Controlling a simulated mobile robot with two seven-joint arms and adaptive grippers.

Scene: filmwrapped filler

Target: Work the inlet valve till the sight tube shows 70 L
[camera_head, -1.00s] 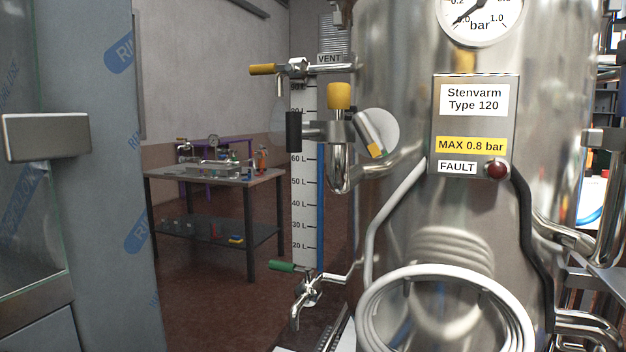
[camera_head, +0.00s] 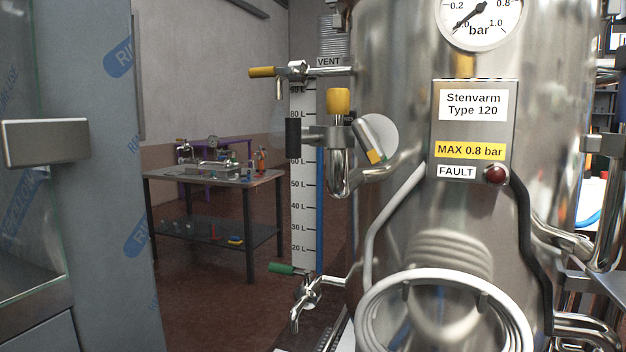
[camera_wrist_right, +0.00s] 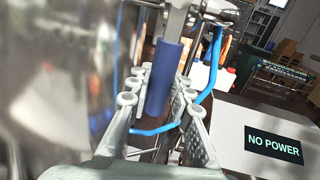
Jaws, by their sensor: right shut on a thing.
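The sight tube (camera_head: 320,215) is a narrow upright tube beside a white litre scale (camera_head: 302,215) on the steel tank (camera_head: 400,120). Blue fills it from low down past the 60 L mark. Its top is at or behind the yellow-capped fitting (camera_head: 339,101), which covers the scale around 70 L; no blue shows by 80 L. In the right wrist view, my right gripper (camera_wrist_right: 160,106) is shut around a blue handle (camera_wrist_right: 164,78), with a blue hose (camera_wrist_right: 208,75) beside it. I cannot tell the valve's opening. My left gripper is out of view.
A yellow VENT lever (camera_head: 263,72) and a green-handled tap (camera_head: 282,268) stick out left of the tank. The pressure gauge (camera_head: 481,20) points near 0.0. The FAULT lamp (camera_head: 496,174) is dark red. A white NO POWER box (camera_wrist_right: 235,135) stands right of my right gripper.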

